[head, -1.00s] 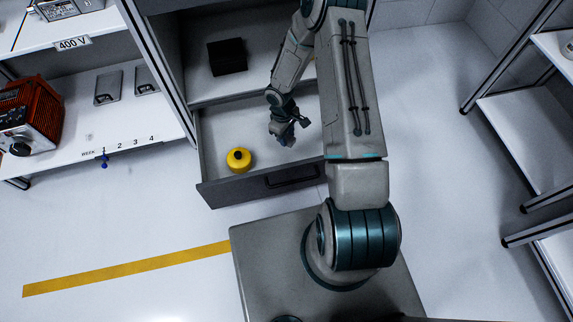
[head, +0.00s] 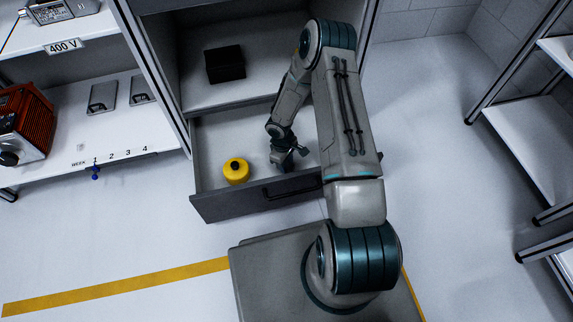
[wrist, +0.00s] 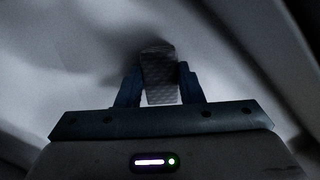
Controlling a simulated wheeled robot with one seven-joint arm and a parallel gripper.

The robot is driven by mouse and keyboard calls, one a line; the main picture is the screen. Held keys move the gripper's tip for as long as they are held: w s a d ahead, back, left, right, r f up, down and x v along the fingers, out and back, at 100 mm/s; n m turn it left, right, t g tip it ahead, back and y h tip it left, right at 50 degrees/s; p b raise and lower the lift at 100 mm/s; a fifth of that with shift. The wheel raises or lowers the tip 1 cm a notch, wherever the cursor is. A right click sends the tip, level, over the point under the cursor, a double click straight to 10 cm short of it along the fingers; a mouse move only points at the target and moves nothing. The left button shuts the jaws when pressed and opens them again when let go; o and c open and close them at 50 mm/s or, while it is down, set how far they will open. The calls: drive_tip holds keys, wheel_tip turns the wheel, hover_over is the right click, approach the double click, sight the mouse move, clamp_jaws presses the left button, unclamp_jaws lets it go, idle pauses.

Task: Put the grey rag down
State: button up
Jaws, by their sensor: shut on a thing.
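My gripper (head: 285,161) is inside the outline of an open grey drawer (head: 245,203), right of a yellow round container (head: 236,171). In the wrist view my gripper (wrist: 158,84) is shut on the grey rag (wrist: 158,72), a small patterned grey piece between the two dark fingers. The pale surface behind it looks like the drawer interior. I cannot tell whether the rag touches the drawer floor. In the head view the rag is too small and dark to make out.
A black box (head: 225,64) sits on the cabinet level above the drawer. A shelf with a red device (head: 26,125) stands at the left, and another shelf rack (head: 525,110) at the right. The drawer floor between container and gripper is bare.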

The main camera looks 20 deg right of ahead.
drive_tip(key=shift+f, duration=0.1)
drive_tip(key=shift+f, duration=0.15)
drive_tip(key=o, duration=0.9)
